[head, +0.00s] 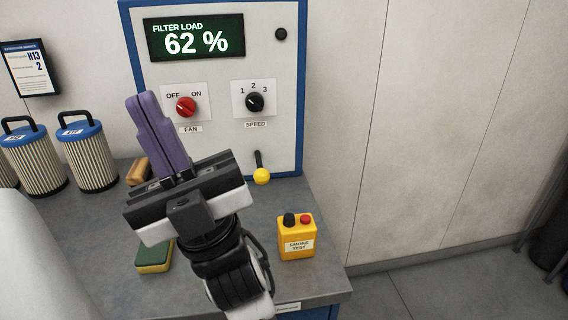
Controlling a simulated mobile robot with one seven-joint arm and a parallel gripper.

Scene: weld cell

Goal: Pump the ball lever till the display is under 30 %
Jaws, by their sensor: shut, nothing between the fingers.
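The display (195,38) on the blue-framed panel reads "FILTER LOAD 62 %". The ball lever (261,174) is a short black stem with a yellow ball at its lower end, low on the panel at its right side. The stem points downward. My gripper (143,98) has purple fingers, closed together and empty. It is to the left of the lever and apart from it, in front of the panel's left part. The red fan knob (186,106) and the black speed knob (254,102) are above the lever.
A yellow smoke test box (297,243) stands at the bench's right front. A green and yellow sponge (154,256) and a wooden-looking piece (138,171) lie near my arm. Blue-topped filters (88,154) stand at left. The bench top (215,195) is partly clear around the lever.

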